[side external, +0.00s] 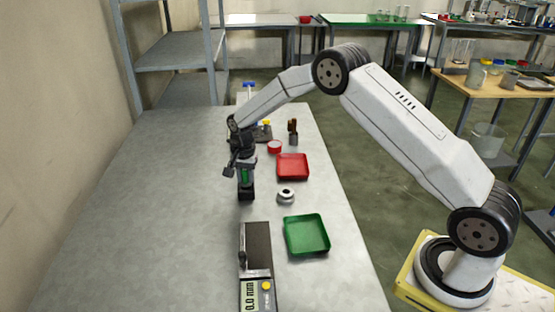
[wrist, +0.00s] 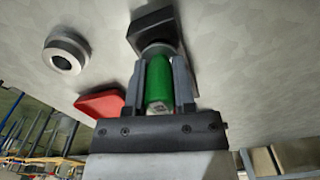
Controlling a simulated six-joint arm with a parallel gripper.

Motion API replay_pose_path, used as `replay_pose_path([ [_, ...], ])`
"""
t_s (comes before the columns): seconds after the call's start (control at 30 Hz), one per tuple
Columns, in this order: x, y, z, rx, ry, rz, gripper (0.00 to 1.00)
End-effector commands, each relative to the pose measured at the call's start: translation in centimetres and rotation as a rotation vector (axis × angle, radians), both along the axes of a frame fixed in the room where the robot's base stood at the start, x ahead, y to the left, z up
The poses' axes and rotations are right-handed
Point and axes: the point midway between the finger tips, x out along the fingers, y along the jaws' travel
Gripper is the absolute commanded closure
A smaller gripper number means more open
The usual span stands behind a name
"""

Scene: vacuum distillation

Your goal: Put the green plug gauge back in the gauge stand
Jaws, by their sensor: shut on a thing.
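The green plug gauge (wrist: 158,82) is upright between the two fingers of my gripper (wrist: 158,92), which is shut on it. It also shows in the side view (side external: 244,176), below my wrist. A black block (side external: 246,193) is directly under the gauge, and it also shows in the wrist view (wrist: 151,22) beyond a grey metal part. I cannot tell whether this block is the gauge stand, or whether the gauge touches it. A dark piece with a yellow top (side external: 266,123) stands behind my gripper, partly hidden by it.
A red tray (side external: 293,166), a steel ring (side external: 286,196) and a green tray (side external: 307,235) lie to the right of my gripper. A digital gauge (side external: 257,265) lies in front. A red round item (side external: 274,147) and a small brown piece (side external: 293,131) are behind. The table's left side is clear.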

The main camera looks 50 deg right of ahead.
Motion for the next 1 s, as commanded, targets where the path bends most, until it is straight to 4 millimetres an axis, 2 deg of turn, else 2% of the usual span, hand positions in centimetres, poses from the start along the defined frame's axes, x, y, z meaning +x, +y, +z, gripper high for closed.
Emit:
replay_pose_path([
  [1.0, 0.04, 0.0, -0.86, 0.0, -0.001, 0.0, 1.0],
])
